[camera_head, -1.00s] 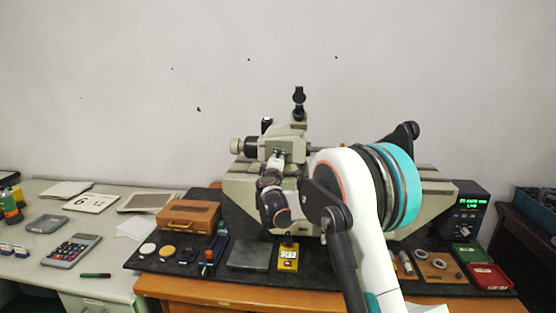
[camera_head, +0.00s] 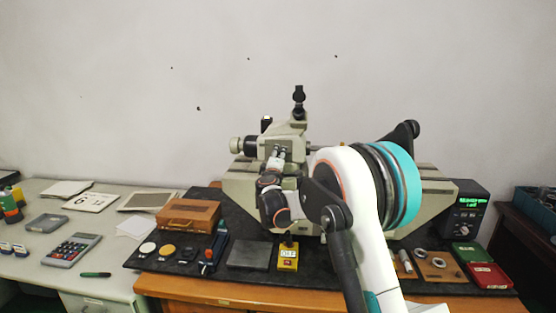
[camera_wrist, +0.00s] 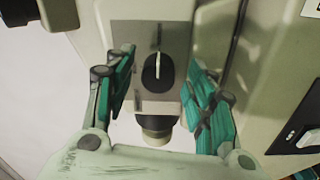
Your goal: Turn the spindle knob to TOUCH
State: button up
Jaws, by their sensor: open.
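The spindle knob (camera_wrist: 152,73) is a black rounded knob with a white pointer line, on a grey plate on the machine's pale front. In the wrist view its pointer stands nearly upright, toward the top label. The small labels on the plate are too small to read. My gripper (camera_wrist: 160,66) is open, with a green-sided finger on each side of the knob and a gap to it on both sides. In the head view my gripper (camera_head: 276,160) is at the front of the beige measuring machine (camera_head: 240,187); the knob is hard to make out there.
A black readout box (camera_head: 468,208) with green text stands right of the machine. On the dark mat are a brown wooden case (camera_head: 188,215), a grey plate (camera_head: 249,254), a yellow box (camera_head: 288,257), a ring board (camera_head: 438,268) and red and green trays.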

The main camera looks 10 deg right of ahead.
jog(key=v, duration=1.2)
